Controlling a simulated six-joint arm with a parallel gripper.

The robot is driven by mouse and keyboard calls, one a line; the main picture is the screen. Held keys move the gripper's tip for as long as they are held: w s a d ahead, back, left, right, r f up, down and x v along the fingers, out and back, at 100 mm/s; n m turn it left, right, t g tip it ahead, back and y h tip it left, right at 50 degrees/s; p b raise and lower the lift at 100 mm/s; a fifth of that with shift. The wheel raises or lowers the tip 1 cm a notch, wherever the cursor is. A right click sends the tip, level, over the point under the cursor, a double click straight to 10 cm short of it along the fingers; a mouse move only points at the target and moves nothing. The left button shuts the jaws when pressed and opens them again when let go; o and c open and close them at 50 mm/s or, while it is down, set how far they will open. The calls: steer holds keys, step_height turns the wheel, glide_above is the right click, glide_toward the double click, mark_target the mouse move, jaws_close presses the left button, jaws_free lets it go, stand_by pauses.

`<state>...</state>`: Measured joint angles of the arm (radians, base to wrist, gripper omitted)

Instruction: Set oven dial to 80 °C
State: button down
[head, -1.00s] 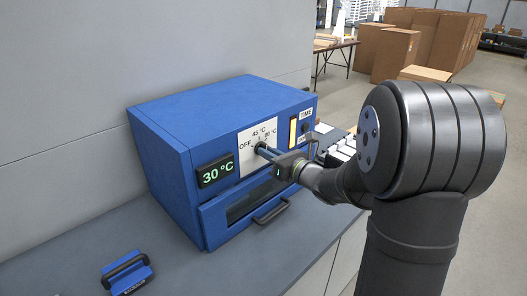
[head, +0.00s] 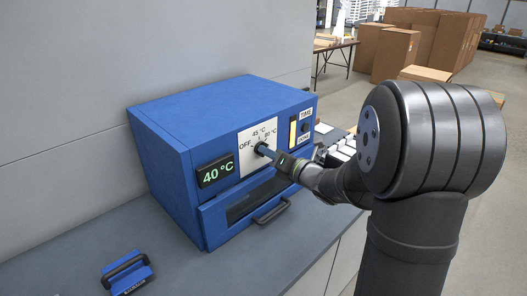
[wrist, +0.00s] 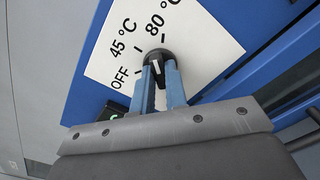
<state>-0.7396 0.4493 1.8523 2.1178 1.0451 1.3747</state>
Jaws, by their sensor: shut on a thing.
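The blue oven (head: 215,125) stands on the grey counter against the wall. Its white dial plate (head: 245,160) is marked OFF, 45 °C and 80 °C, and also shows in the wrist view (wrist: 205,45). The black dial (wrist: 158,56) sits at the plate's lower part in the wrist view, a light pointer mark on it. My gripper (head: 263,150) is shut on the dial, one blue finger on each side, as the wrist view (wrist: 158,80) shows. I cannot tell exactly which mark the pointer faces. The green display (head: 216,174) reads 40 °C.
The oven door handle (head: 270,210) juts out below my gripper. TIME and DONE labels sit right of the dial by a lit strip (head: 293,133). A blue handled object (head: 127,272) lies on the counter (head: 185,268) at front left.

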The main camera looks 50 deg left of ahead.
steer(key=m, duration=0.3)
steer(key=shift+m, duration=0.6)
steer(key=c, duration=1.3)
jaws_free()
steer(key=shift+d, duration=0.1)
steer(key=d, duration=0.6)
steer(key=shift+d, duration=0.4)
